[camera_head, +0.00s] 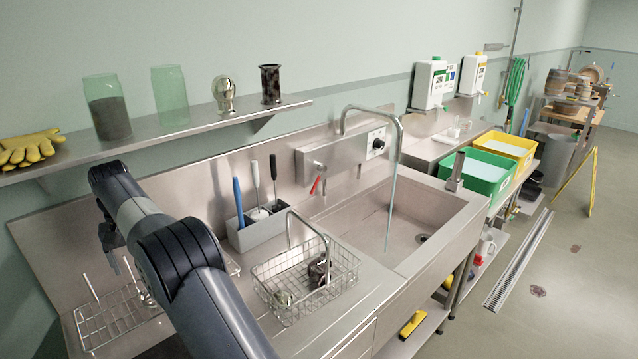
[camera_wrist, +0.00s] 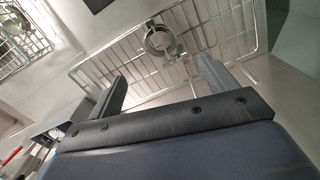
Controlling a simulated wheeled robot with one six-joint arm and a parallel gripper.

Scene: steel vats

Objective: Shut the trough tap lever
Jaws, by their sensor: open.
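A thin stream of water (camera_head: 391,205) runs from the curved spout (camera_head: 372,108) into the trough (camera_head: 345,215). My gripper is on the left, over the wire rack and well apart from the lever; its fingers are mostly hidden by my arm in the head view. In the wrist view my gripper (camera_wrist: 160,85) is open and empty, with a metal clamp ring (camera_wrist: 162,40) beyond the fingers. A small red thing (camera_wrist: 12,156) at that view's left edge may be the lever.
A wire basket (camera_head: 305,280) with a raised handle and a grey caddy (camera_head: 258,228) of brushes stand between my arm and the trough. A shelf (camera_head: 190,128) with glass jars hangs above. A wire rack (camera_head: 118,315) lies at left. A dial (camera_head: 377,142) sits near the spout.

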